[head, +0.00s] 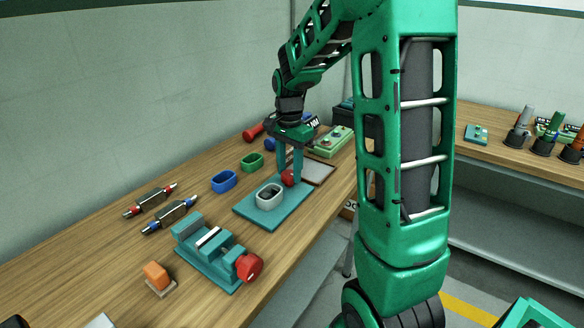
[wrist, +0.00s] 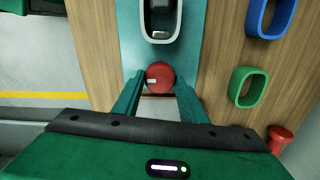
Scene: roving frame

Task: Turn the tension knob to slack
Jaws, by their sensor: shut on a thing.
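A round red knob (head: 288,177) stands at the far end of a teal plate (head: 248,211) on the bench. My gripper (head: 291,180) points down over it, and its two teal fingers are shut on the knob. In the wrist view the red knob (wrist: 159,73) sits between the fingertips of my gripper (wrist: 160,84), with a small pale mark on its face. A grey oval ring (head: 270,188) stands on the same plate next to the knob; it also shows in the wrist view (wrist: 146,32). The fingers hide part of the knob's sides.
A blue ring (head: 224,181) and a green ring (head: 252,162) stand left of the plate. A teal vise (head: 208,252) with another red knob (head: 249,268) is nearer. Two dark cylindrical tools, an orange block (head: 156,274) and a green box (head: 333,141) are also on the bench.

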